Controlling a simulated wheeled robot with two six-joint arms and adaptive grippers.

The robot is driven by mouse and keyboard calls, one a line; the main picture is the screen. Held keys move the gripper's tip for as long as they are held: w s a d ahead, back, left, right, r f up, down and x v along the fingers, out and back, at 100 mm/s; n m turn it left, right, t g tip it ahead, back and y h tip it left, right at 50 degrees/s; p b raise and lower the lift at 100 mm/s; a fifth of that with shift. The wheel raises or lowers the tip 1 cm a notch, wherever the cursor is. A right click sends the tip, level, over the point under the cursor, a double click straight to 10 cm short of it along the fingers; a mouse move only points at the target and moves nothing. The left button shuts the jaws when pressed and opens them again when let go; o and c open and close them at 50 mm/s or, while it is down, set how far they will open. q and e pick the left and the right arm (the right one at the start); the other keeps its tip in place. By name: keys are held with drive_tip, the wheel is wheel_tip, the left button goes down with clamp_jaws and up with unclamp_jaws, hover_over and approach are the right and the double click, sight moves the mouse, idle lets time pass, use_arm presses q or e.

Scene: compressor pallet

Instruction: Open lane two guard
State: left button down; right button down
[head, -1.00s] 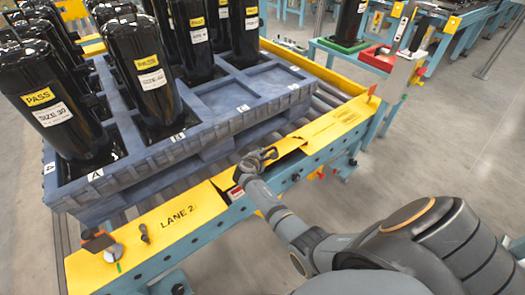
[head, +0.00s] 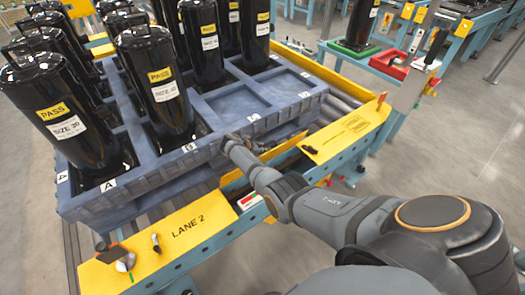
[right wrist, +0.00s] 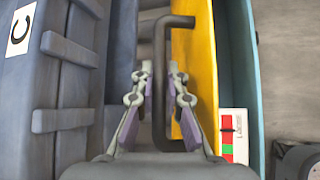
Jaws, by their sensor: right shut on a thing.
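The lane two guard is a yellow panel (head: 284,154) in the gap of the yellow rail, beside the LANE 2 plate (head: 190,227). It stands tilted up from the rail, toward the pallet side; it also shows in the right wrist view (right wrist: 197,60). Its dark bar handle (right wrist: 160,75) runs between the fingers of my right gripper (right wrist: 160,88). My right gripper (head: 232,145) is shut on this handle, close to the pallet's near side. My forearm and wrist hide part of the guard in the head view. My left gripper is not in view.
A blue-grey pallet (head: 190,163) with several black compressors stands close behind the guard. A red and green label (head: 249,201) sits in the rail gap. A knob and lever (head: 122,262) are on the LANE 2 plate. Open floor (head: 425,150) lies to the right.

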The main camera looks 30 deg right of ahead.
drive_tip(key=shift+w+r, duration=0.1)
drive_tip(key=shift+w, duration=0.15)
drive_tip(key=c, duration=1.7)
unclamp_jaws()
drive_tip(key=shift+o, duration=0.2)
drive_tip(key=v, duration=1.2)
